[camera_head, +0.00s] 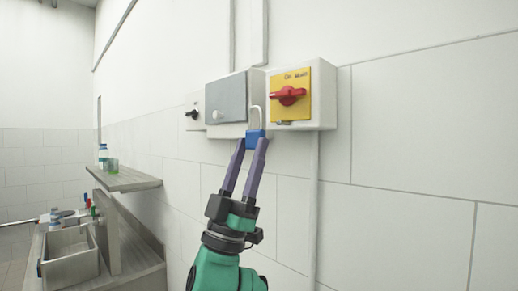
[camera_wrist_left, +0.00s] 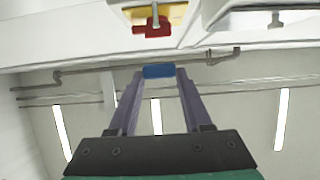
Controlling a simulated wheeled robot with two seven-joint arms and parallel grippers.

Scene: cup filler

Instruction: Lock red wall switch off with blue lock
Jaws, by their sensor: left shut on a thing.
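The red rotary switch (camera_head: 288,95) sits on a yellow plate on a white wall box (camera_head: 325,95); its handle lies about horizontal. My left gripper (camera_head: 255,141) is shut on the blue lock (camera_head: 254,134), just below and left of the switch box. The lock's silver shackle (camera_head: 257,108) points up and looks open at one end. In the left wrist view the blue lock (camera_wrist_left: 158,71) is between the fingertips, and the red switch (camera_wrist_left: 152,28) shows above it, apart from it. My right gripper is not in view.
A grey box (camera_head: 227,98) with a white knob is on the wall left of the switch box, and a smaller box with a black knob (camera_head: 193,113) is farther left. A shelf (camera_head: 125,180) with bottles and a sink (camera_head: 70,254) are at the left. The tiled wall at right is clear.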

